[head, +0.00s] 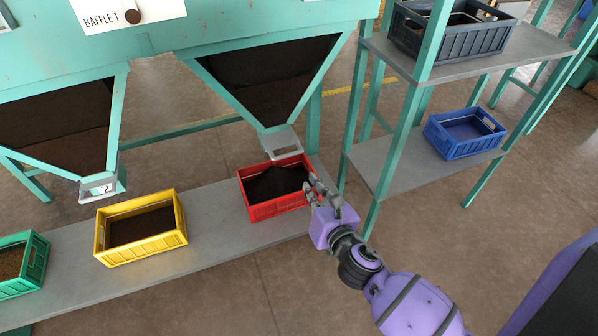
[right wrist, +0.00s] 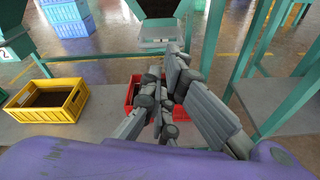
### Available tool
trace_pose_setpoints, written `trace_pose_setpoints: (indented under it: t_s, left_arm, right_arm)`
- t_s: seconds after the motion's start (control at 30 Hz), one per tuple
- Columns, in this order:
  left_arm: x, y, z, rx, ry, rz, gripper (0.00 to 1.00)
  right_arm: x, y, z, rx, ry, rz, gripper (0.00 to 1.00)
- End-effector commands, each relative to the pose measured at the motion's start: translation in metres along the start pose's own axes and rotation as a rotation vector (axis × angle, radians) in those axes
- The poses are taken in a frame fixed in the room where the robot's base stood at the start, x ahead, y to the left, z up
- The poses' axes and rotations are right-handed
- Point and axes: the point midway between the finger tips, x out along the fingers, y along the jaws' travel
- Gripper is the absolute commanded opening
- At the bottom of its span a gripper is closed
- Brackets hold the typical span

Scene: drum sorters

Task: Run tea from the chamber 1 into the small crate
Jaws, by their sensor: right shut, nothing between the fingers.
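Two teal hopper chambers hang over the bench, dark tea behind their sloping fronts. The right chamber (head: 268,80) has a metal outlet (head: 281,141) above a red crate (head: 276,207) of dark tea; its number is not readable. The left chamber (head: 55,128) has an outlet marked 2. A small blue crate (head: 465,132), seemingly empty, sits on the lower shelf at right; I cannot tell whether it is the task's small crate. My right gripper (head: 311,184) is shut and empty at the red crate's right end; contact is unclear. It fills the right wrist view's middle (right wrist: 166,78).
A plate reading BAFFLE 1 (head: 105,17) with a dark knob is at the top left. Yellow (head: 141,248) and green (head: 38,262) crates stand on the grey bench (head: 222,244). A dark crate (head: 478,42) is on the upper shelf. Teal posts rise beside my right arm.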

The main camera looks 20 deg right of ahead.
Motion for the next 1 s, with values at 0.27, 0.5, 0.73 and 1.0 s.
trace_pose_setpoints:
  t_s: [0.27,0.5,0.73,1.0]
  left_arm:
    - [0.006,0.002,-0.023,0.004,0.042,0.006,0.4]
    - [0.007,0.002,-0.025,0.005,0.048,0.006,0.4]
    - [0.007,0.002,-0.015,0.004,0.029,0.004,0.4]
    - [0.008,0.002,-0.011,0.004,0.023,0.004,0.4]
  right_arm:
    - [0.003,-0.004,-0.001,-0.256,0.006,-0.017,0.0]
    - [0.036,-0.004,0.0,-0.26,0.005,-0.016,0.0]
    - [0.087,-0.005,-0.002,-0.257,0.006,-0.017,0.0]
    - [0.129,-0.006,-0.002,-0.256,0.006,-0.017,0.0]
